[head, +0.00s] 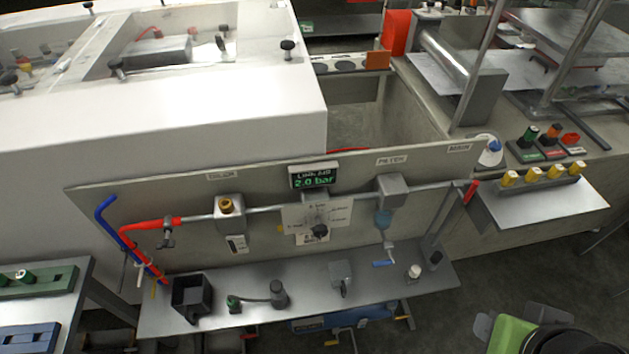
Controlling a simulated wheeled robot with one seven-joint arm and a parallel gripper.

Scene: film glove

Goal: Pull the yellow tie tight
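A small yellow strip, which looks like the yellow tie (154,288), shows at the lower left by the lower ends of a red hose (134,247) and a blue hose (104,214). It is too small to tell whether it goes around both hoses or how tight it is. A pale tie (144,271) sits just above it, at the hoses. My gripper is not recognisable in the head view.
A metal shelf (255,318) holds a black open box (192,295) close right of the hoses, with several small fittings. A backboard carries a pipe and a display reading 2.0 bar (314,177). A green bench block (40,283) stands left.

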